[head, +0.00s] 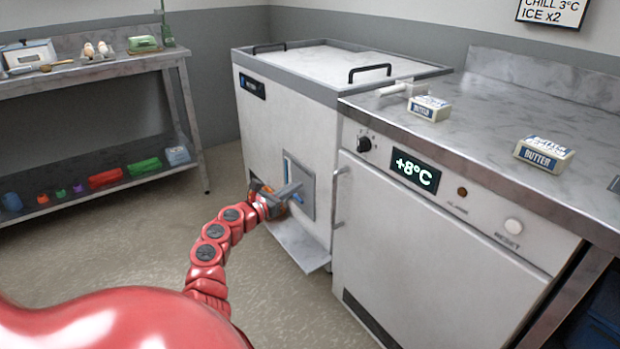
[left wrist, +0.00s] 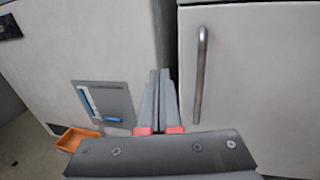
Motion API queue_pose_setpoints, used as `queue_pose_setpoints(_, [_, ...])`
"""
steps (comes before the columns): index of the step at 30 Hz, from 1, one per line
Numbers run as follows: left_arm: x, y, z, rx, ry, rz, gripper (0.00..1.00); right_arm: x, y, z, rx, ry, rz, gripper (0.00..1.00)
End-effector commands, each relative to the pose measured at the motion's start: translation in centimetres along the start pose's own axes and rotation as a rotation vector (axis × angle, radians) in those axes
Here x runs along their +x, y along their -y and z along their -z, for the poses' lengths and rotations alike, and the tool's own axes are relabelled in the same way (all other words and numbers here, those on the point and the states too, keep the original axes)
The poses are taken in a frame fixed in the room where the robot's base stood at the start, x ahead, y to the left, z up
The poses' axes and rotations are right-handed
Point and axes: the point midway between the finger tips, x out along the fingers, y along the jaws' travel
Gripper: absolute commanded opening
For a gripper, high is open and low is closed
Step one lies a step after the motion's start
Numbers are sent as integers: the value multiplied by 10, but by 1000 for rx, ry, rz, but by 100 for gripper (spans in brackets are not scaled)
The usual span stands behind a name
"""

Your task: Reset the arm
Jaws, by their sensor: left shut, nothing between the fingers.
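My left arm is red and jointed and reaches in from the bottom of the head view. Its left gripper (head: 292,190) is shut and empty, in front of the grey panel on the white cabinet. In the left wrist view the closed fingers (left wrist: 160,95) point at the gap between the white cabinet (left wrist: 80,60) and the fridge door (left wrist: 260,80). They seem to touch neither. The fridge handle (left wrist: 200,75) stands just right of the fingers. My right gripper is not in view.
The fridge (head: 430,240) shows +8°C and its door is closed. Two butter packs (head: 430,108) (head: 543,153) lie on the counter above. The white cabinet (head: 270,125) has a ledge (head: 298,246) low at its front. A shelf table (head: 95,68) stands at left. Floor between is clear.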

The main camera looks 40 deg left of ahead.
Motion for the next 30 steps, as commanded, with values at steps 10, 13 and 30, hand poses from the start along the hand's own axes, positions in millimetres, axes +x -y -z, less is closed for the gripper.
queue_pose_setpoints(10, [-16, -5, 2, 0, -2, -3, 0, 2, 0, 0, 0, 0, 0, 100])
queue_pose_setpoints(13, [-15, -3, 3, -6, -2, 3, 0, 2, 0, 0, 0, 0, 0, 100])
queue_pose_setpoints(30, [-44, 363, 70, -1188, -96, 917, 0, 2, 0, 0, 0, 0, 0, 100])
